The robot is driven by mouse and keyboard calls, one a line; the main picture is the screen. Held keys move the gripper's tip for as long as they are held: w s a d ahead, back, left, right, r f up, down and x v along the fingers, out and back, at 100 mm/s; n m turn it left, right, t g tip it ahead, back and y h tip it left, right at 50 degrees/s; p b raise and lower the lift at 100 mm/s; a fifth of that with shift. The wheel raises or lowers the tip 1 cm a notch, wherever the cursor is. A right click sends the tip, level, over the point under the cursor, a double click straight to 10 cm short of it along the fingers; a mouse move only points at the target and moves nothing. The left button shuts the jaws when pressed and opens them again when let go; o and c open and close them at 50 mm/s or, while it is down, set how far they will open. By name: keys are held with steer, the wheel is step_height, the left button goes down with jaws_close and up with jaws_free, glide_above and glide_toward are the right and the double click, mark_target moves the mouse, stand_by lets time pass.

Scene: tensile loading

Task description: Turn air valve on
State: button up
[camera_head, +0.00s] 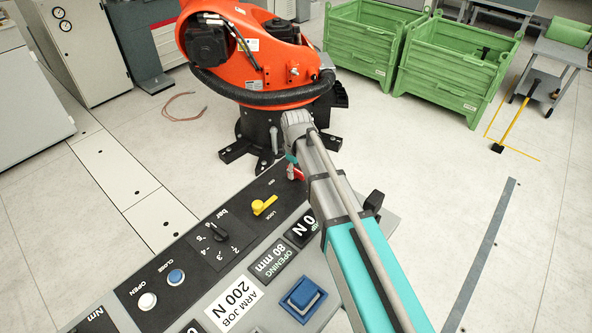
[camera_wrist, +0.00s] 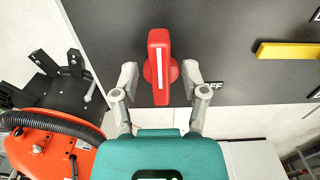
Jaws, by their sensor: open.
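The air valve is a red handle with a white stripe (camera_wrist: 159,62) on a dark panel (camera_wrist: 230,20). In the wrist view its long side runs up and down, and an "OFF" label, partly hidden by a finger, sits to its lower right. My gripper (camera_wrist: 157,78) is open, with one finger on each side of the red handle. Gaps show between the fingers and the handle. In the head view the red valve (camera_head: 296,173) is a small patch at the panel's far end, partly hidden by my gripper (camera_head: 290,160).
A yellow lock lever (camera_head: 263,205) sits close by on the panel. Nearer are a black dial (camera_head: 218,232), a blue close button (camera_head: 176,277), a white open button (camera_head: 147,300) and a blue square button (camera_head: 302,295). An orange robot arm (camera_head: 255,55) stands behind the panel.

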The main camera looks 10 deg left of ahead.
steer(key=shift+m, duration=0.3)
stand_by(0.4)
steer(key=m, duration=0.5)
steer(key=shift+s+a+m, duration=0.25)
steer(key=shift+s+m, duration=0.05)
steer(key=m, duration=0.3)
steer(key=shift+a, duration=0.2)
steer(key=m, duration=0.3)
steer(key=shift+s+a+m, duration=0.1)
steer(key=shift+a+m, duration=0.15)
steer(key=shift+m, duration=0.15)
step_height(320, 180, up, 14)
steer(key=p, duration=1.4)
steer(key=s+d, duration=0.4)
steer(key=d, duration=0.9)
steer(key=s+d, duration=0.5)
steer(key=d, duration=0.9)
steer(key=shift+f, duration=0.1)
